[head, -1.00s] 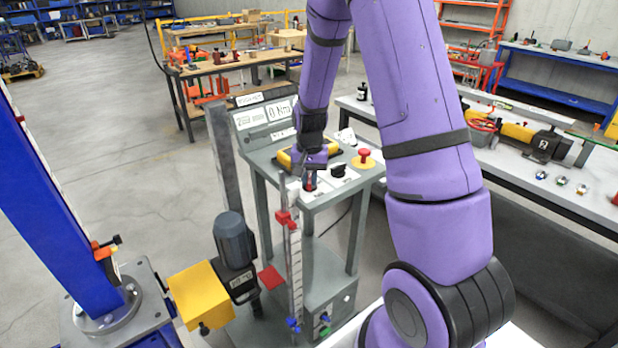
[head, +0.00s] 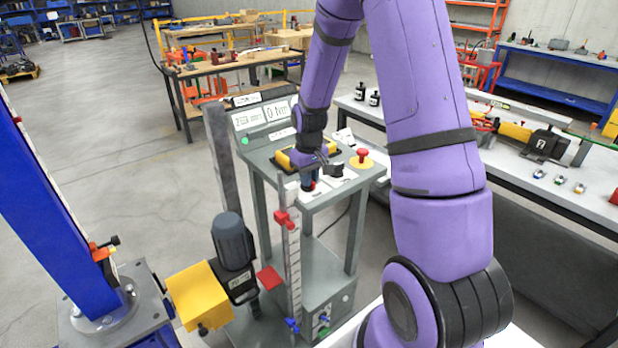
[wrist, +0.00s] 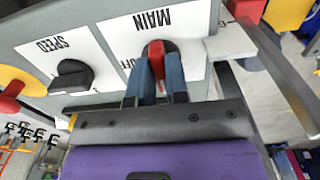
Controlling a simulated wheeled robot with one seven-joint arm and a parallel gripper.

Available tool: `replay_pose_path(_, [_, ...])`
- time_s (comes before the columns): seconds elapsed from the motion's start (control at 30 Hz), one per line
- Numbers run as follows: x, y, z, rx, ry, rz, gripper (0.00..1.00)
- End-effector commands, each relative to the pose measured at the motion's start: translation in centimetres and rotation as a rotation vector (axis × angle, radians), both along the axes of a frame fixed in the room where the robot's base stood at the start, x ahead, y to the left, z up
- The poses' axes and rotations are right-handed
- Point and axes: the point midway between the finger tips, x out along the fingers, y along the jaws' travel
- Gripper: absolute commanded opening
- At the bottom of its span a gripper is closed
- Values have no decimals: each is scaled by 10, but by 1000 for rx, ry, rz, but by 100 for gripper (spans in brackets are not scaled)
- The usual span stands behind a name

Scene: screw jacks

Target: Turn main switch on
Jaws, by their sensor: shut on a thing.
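The main switch (wrist: 156,58) is a red knob on a black round base, on a white plate marked MAIN that appears upside down in the wrist view. My gripper (wrist: 158,78) has its two blue fingers on either side of the red knob, shut on it. The OFF mark beside the knob is partly hidden by a finger. In the head view my gripper (head: 309,184) is down at the front of the grey console (head: 345,188), and mostly hides the switch.
A black SPEED knob (wrist: 72,76) and a red emergency button (head: 362,155) on a yellow base sit beside the switch. A display panel (head: 265,118) with a green light (head: 244,141) stands behind. A ruled upright with a red clamp (head: 285,218) stands close in front.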

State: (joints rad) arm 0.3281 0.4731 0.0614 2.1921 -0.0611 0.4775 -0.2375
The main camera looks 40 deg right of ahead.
Motion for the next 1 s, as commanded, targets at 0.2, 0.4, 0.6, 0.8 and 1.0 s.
replay_pose_path(0.2, [0, 0, 0, 0, 1, 30, 0])
replay_pose_path(0.4, [0, 0, 0, 0, 1, 34, 0])
replay_pose_path(0.6, [0, 0, 0, 0, 2, 33, 19])
replay_pose_path(0.8, [0, 0, 0, 0, 1, 32, 40])
replay_pose_path(1.0, [0, 0, 2, 0, 0, 31, 40])
